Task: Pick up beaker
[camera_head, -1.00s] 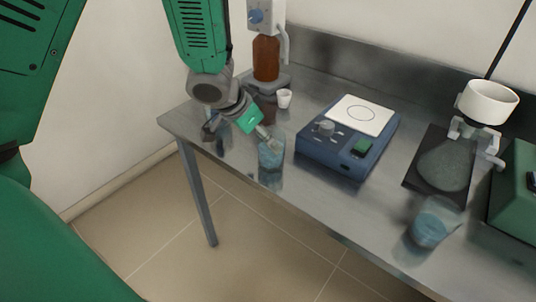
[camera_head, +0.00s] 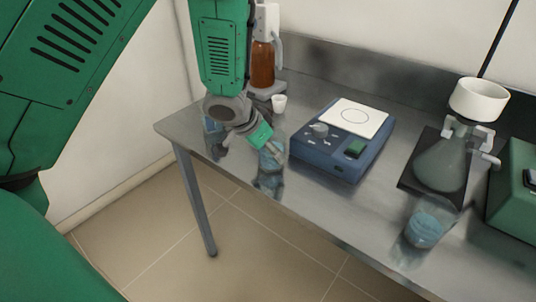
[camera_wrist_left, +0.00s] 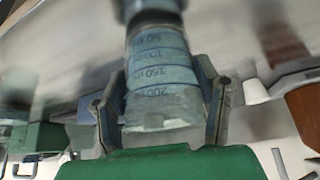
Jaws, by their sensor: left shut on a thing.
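A clear glass beaker with bluish contents (camera_head: 272,157) is near the front left edge of the metal bench. My left gripper (camera_head: 266,146) is shut on it from the upper left. The beaker looks slightly tilted, with a gap between it and its reflection in the bench top. In the left wrist view the beaker (camera_wrist_left: 160,65) shows volume marks and sits between the two fingers of my left gripper (camera_wrist_left: 162,95). A second beaker with blue liquid (camera_head: 425,228) stands at the front right of the bench. My right gripper is not in view.
A blue hotplate stirrer (camera_head: 343,148) stands right of the held beaker. Behind are a brown bottle (camera_head: 263,64) and a small white cup (camera_head: 279,103). A flask (camera_head: 443,163) under a white bowl (camera_head: 479,99) and a green device (camera_head: 515,190) stand at the right.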

